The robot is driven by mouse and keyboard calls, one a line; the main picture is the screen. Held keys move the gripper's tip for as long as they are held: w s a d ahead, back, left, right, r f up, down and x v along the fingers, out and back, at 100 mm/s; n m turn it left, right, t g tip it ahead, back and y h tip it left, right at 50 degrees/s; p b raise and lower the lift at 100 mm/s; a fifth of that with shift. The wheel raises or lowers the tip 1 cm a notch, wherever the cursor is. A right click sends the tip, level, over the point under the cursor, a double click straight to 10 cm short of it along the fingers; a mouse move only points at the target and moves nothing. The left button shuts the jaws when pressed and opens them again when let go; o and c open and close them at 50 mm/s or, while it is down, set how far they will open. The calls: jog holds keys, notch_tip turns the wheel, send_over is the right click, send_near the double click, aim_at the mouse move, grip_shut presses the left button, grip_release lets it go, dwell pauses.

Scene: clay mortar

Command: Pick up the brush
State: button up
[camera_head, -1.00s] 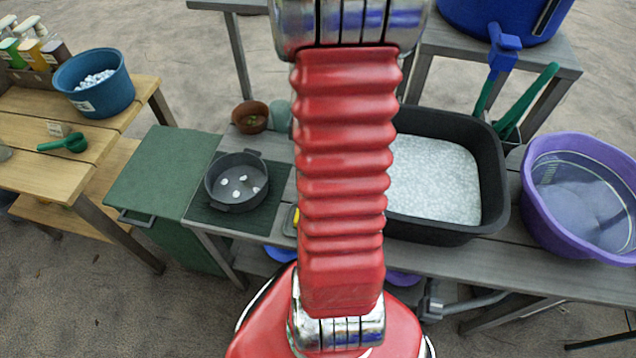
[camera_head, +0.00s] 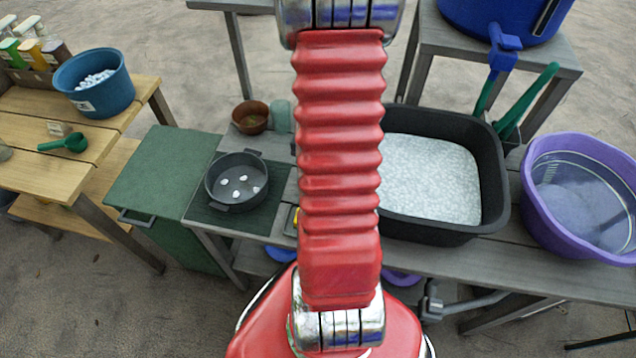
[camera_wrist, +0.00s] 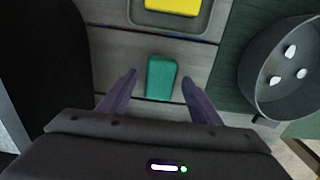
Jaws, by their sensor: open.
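A small teal-green block-like object (camera_wrist: 162,78) lies on the grey table planks in the wrist view. It may be the brush, but its bristles or handle cannot be made out. My gripper (camera_wrist: 159,77) is open in the wrist view, with one purple finger on each side of this object and a gap on both sides. Whether the fingertips are down at its height cannot be told. In the head view my red arm hides this spot and my gripper.
A black tub (camera_head: 440,232) of pale pellets is to the right. A yellow item (camera_wrist: 173,6) sits in a grey tray. A purple basin (camera_head: 540,205) stands farther right.

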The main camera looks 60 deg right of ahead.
jog(key=shift+f, duration=0.9)
jog(key=shift+c, duration=0.5)
jog(key=c, duration=1.1)
jog(key=shift+r, duration=0.15)
jog(key=shift+c, duration=0.2)
notch_tip(320, 180, up, 10)
jog(key=shift+f, duration=0.15)
jog(key=o, duration=0.5)
jog(key=shift+c, duration=1.4)
